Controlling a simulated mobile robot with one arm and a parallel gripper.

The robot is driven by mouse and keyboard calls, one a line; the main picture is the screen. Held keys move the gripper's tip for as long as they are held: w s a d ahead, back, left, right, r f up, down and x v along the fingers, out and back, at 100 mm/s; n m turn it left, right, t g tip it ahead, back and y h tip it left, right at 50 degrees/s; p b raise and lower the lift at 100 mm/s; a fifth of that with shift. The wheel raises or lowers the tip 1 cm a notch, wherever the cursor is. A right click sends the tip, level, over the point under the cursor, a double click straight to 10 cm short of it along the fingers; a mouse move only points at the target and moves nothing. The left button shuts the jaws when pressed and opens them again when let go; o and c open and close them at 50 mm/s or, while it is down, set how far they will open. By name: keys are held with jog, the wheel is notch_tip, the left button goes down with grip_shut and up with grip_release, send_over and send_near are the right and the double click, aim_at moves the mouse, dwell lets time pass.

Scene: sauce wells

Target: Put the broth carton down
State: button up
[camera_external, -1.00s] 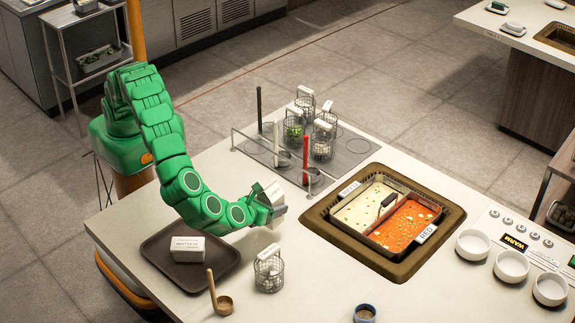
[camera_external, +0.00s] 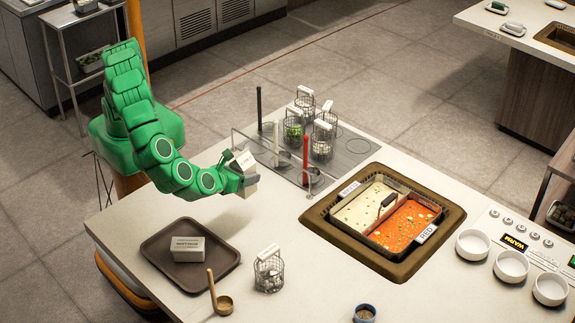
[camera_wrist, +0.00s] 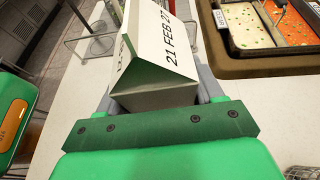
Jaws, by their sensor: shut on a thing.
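My gripper (camera_external: 249,181) is shut on a white, gable-topped broth carton (camera_external: 243,160) and holds it above the counter, to the right of and beyond the brown tray. In the wrist view the held carton (camera_wrist: 158,55) shows a printed date, "21 FEB 27". It looks tilted there, and its lower part is hidden between the fingers. Another white box-shaped carton (camera_external: 188,250) lies on the brown tray (camera_external: 222,262), apart from my gripper. Its print is too small to read.
A rack (camera_external: 350,150) with several baskets is behind. A sunken two-part soup pot (camera_external: 355,207) and white bowls (camera_external: 511,265) are to the right. Counter below the gripper is clear.

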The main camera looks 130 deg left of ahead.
jog(key=shift+s+d+r, duration=0.1)
jog(key=shift+s+r, duration=0.05)
jog(key=shift+s, duration=0.3)
jog(key=s+d+m+t, duration=0.1)
jog(key=s+d, duration=0.1)
jog(key=s, duration=2.2)
jog(key=shift+w+a+f, duration=0.25)
jog(key=shift+w+f, duration=1.4)
jog(key=shift+w, duration=0.7)
jog(key=shift+w+a+f, duration=0.2)
jog(key=shift+w+f, duration=1.5)
jog(key=shift+w, duration=0.7)
jog(key=shift+w+a+f, duration=0.25)
jog(key=shift+w+f, duration=1.4)
jog(key=shift+w, duration=0.7)
jog(key=shift+f, duration=1.35)
jog(key=shift+f, duration=0.1)
jog(key=o, duration=1.5)
jog(key=shift+c, duration=0.2)
